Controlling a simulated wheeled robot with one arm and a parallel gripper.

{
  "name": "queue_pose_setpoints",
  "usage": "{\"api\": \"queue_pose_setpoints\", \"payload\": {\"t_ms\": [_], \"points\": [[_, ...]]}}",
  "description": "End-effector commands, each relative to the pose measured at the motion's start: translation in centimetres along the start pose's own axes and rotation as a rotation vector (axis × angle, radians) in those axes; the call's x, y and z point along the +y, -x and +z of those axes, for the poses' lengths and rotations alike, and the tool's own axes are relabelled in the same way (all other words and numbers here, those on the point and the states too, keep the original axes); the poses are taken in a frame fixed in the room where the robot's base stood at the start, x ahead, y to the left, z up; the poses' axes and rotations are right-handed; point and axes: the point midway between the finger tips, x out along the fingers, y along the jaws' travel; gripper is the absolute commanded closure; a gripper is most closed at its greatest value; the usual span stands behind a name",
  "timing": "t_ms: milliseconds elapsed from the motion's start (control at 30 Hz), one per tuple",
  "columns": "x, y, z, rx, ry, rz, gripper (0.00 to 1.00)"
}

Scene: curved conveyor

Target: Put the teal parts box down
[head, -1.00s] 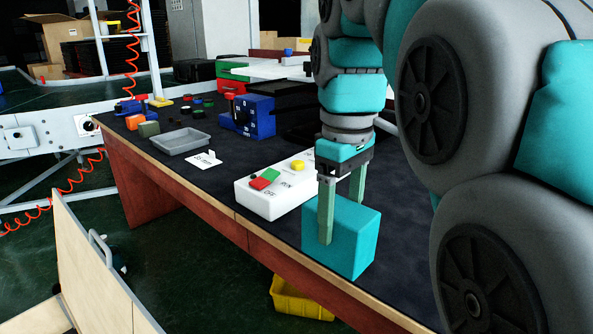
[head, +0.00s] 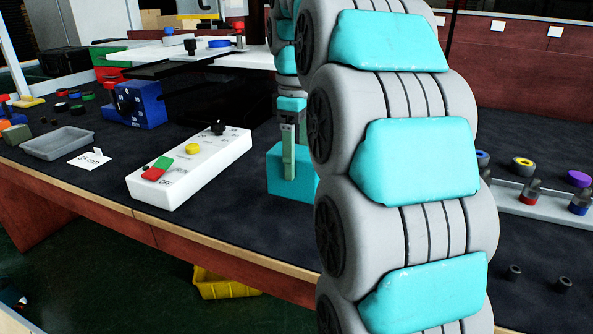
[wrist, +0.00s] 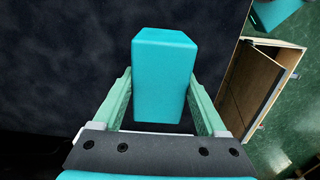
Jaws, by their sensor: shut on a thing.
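The teal parts box (head: 306,176) is a plain block, partly hidden behind my arm in the head view. It is over the dark table top, right of the white control box. My gripper (head: 288,178) points down, with one green finger showing against the box. In the wrist view, the teal parts box (wrist: 164,70) sits between both fingers of my gripper (wrist: 160,88), which is shut on it. Its base is hidden, so I cannot tell whether it touches the table.
The white control box (head: 190,168) with colored buttons stands left of the teal box. A grey tray (head: 57,143) and blue device (head: 139,104) are farther left. A rack with colored pieces (head: 545,205) is at the right. Bare dark table (head: 240,222) lies in front.

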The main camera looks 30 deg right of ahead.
Motion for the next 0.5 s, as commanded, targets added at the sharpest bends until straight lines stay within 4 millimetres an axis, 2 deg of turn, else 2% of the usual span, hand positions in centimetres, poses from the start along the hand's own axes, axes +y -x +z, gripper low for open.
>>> {"api": "queue_pose_setpoints", "payload": {"t_ms": [367, 500], "points": [[-0.2, -3.0, 0.1, -0.004, -0.001, -0.002, 1.0], [-0.1, -3.4, 0.0, 0.0, -0.001, 0.003, 1.0]]}}
